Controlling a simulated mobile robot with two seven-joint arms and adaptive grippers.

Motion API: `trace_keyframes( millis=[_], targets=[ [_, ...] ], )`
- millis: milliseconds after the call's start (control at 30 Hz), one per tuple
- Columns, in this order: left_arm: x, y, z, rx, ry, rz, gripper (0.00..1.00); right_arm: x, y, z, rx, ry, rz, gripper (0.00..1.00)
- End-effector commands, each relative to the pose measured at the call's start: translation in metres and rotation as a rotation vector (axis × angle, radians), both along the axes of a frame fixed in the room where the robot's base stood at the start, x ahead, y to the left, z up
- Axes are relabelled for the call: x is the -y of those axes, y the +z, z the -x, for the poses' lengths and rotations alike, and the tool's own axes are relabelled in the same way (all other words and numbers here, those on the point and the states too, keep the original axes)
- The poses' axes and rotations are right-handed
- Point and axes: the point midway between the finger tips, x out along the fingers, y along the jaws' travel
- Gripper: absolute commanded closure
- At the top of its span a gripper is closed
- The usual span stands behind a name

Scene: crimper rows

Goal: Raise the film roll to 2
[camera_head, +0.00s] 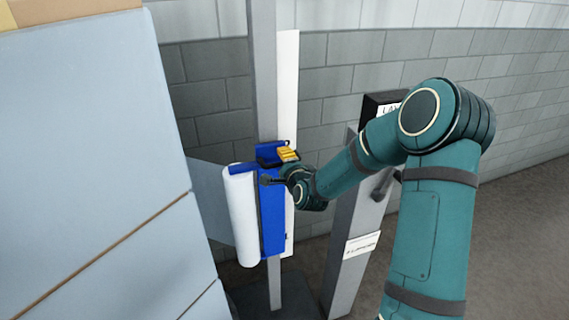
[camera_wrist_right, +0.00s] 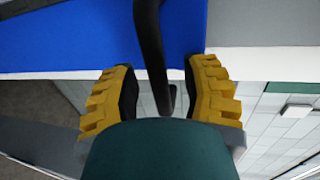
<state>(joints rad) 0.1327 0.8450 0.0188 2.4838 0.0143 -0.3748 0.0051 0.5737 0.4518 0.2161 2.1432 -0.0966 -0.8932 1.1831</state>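The film roll (camera_head: 241,214) is a white upright cylinder on the left side of a blue carriage (camera_head: 272,213). The carriage sits low on a grey vertical mast (camera_head: 263,70). My right gripper (camera_head: 289,153) is at the carriage's upper right, its yellow fingers showing. In the right wrist view, the two yellow fingers of this gripper (camera_wrist_right: 160,95) stand apart, with a black bar handle (camera_wrist_right: 150,40) between them. Gaps show on both sides of the bar. A pale strip (camera_head: 288,90) runs beside the mast; no numbers are readable on it. My left gripper is out of view.
A tall wrapped load (camera_head: 90,150) fills the left side, and a sheet of film (camera_head: 212,205) spans from it to the roll. A grey post (camera_head: 350,255) with labels stands to the right of the mast. A block wall (camera_head: 440,55) is behind.

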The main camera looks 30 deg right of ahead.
Motion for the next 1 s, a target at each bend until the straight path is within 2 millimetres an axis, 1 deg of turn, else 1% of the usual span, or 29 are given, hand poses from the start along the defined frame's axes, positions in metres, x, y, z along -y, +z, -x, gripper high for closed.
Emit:
trace_keyframes(
  millis=[167,267,500,700,833,1000],
  targets=[
    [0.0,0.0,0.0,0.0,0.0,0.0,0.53,-0.002,0.001,0.006,-0.001,0.0,0.0,0.54],
    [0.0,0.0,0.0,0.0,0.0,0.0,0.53,-0.004,0.004,0.018,0.0,0.0,0.0,0.54],
    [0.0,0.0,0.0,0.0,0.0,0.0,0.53,-0.015,0.014,0.065,-0.001,-0.001,0.002,0.54],
    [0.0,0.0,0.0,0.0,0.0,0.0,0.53,-0.023,0.021,0.097,0.0,-0.002,0.001,0.54],
    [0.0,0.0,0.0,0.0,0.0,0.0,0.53,-0.026,0.024,0.109,0.0,-0.001,0.001,0.54],
    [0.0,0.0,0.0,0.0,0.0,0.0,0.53,-0.027,0.025,0.115,0.0,0.0,0.0,0.54]
  ],
)
